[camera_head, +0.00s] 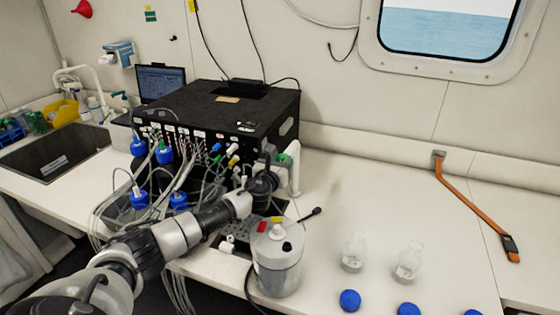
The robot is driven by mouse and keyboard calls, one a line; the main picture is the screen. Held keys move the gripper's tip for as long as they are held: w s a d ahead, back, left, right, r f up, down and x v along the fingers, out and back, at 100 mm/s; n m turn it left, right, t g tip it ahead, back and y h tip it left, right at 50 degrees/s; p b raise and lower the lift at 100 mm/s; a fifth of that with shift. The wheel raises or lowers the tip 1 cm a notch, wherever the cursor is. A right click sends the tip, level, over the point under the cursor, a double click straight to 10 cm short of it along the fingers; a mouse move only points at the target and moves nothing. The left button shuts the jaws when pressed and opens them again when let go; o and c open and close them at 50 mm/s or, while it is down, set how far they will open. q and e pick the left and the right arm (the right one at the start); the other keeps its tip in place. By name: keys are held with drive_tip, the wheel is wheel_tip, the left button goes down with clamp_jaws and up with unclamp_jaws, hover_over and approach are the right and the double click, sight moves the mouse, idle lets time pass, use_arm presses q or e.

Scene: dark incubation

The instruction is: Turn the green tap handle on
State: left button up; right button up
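A small green part (283,158), which looks like the green tap handle, shows at the top of a white upright pipe (294,172) beside the right front of a black box. My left arm reaches in from the lower left. Its dark gripper (266,178) is just left of the white pipe and a little below the green part. I cannot tell whether it touches either. The fingers are dark, small and mixed with the fittings behind, so their opening is unclear. My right gripper is not in view.
The black box (225,108) has many cables and blue-capped bottles (165,155) at its front. A grey-white canister (278,262) stands just below the gripper. Two clear flasks (353,250) and loose blue caps (350,300) are at the right.

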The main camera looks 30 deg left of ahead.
use_arm(q)
drive_tip(key=shift+w, duration=0.15)
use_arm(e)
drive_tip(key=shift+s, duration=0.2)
use_arm(q)
drive_tip(key=shift+c, duration=0.4)
clamp_jaws()
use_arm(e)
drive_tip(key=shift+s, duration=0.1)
